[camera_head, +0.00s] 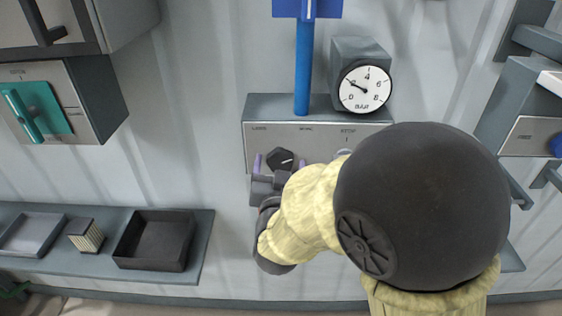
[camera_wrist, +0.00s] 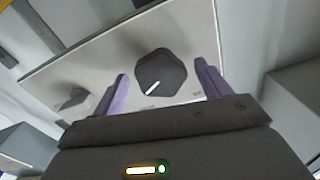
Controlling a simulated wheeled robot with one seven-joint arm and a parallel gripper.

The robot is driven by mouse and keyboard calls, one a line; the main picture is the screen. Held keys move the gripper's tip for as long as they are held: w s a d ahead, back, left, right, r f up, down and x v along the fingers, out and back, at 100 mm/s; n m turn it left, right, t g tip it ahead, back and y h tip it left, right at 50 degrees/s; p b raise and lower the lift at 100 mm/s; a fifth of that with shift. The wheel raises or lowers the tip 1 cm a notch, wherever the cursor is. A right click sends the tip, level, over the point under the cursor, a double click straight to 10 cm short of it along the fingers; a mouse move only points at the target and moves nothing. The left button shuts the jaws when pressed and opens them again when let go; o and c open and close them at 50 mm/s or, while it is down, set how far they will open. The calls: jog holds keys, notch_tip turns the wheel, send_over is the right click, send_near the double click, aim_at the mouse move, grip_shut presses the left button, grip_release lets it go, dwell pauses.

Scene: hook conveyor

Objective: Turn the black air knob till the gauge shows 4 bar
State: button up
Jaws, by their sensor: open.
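The black air knob (camera_head: 280,158) sits on the front of the grey panel box, its white pointer mark facing right. In the wrist view the knob (camera_wrist: 161,72) is six-sided and its white mark points to the lower left. My gripper (camera_head: 280,164) is open, with one purple finger on each side of the knob. The wrist view (camera_wrist: 161,75) shows a gap between each finger and the knob. The round white gauge (camera_head: 364,87) above the panel is marked BAR. Its needle points up and left, near the 2, left of the 4.
The panel box (camera_head: 262,135) carries a blue upright pipe (camera_head: 303,65). My arm covers its lower right part. A shelf (camera_head: 205,235) at left holds a dark tray (camera_head: 153,240) and a small block (camera_head: 86,235). A teal-handled box (camera_head: 90,95) hangs above it. Another unit (camera_head: 530,110) stands at right.

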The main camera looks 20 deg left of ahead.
jog(key=shift+s, duration=0.1)
jog(key=shift+a, duration=0.15)
jog(key=c, duration=1)
jog(key=shift+f+m+b, duration=0.15)
jog(key=shift+m+b, duration=0.25)
jog(key=shift+b, duration=0.5)
jog(key=shift+m+b, duration=0.5)
jog(key=shift+b, duration=0.5)
jog(key=m+b, duration=0.4)
jog(key=b, duration=0.2)
jog(key=shift+f+b, duration=0.15)
jog(key=shift+b, duration=0.25)
jog(key=m+b, duration=0.4)
jog(key=b, duration=0.2)
jog(key=shift+m, duration=0.4)
jog(key=m+b, duration=0.1)
jog(key=b, duration=0.1)
jog(key=m+b, duration=0.1)
jog(key=m, duration=0.1)
jog(key=shift+r+b, duration=0.35)
jog(key=shift+b, duration=0.05)
jog(key=shift+m, duration=0.3)
